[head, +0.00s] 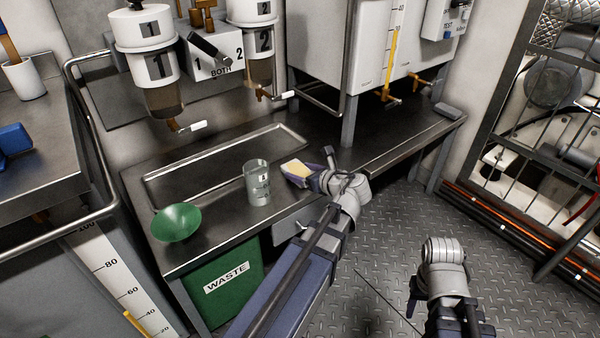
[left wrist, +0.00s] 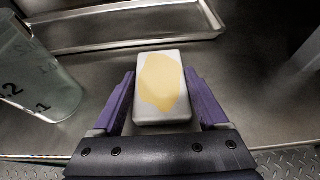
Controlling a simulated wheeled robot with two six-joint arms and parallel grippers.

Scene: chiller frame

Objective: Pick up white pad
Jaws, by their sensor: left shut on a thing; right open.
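The white pad (left wrist: 145,116) is a small block with a yellow patch on its upper face. It lies between the two purple fingers of my left gripper (left wrist: 160,104), which is shut on it. In the head view the pad (head: 296,168) shows at the tip of the left gripper (head: 304,172), over the steel counter beside the glass beaker. I cannot tell whether the pad touches the counter. My right arm shows at the lower right of the head view, but its fingers do not show.
A glass beaker (head: 258,184) stands left of the pad, and a green bowl (head: 177,222) is further left. A shallow tray recess (head: 226,147) lies behind. Numbered dispensers (head: 143,54) with taps hang above the counter (head: 219,224). The counter right of the gripper is mostly clear.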

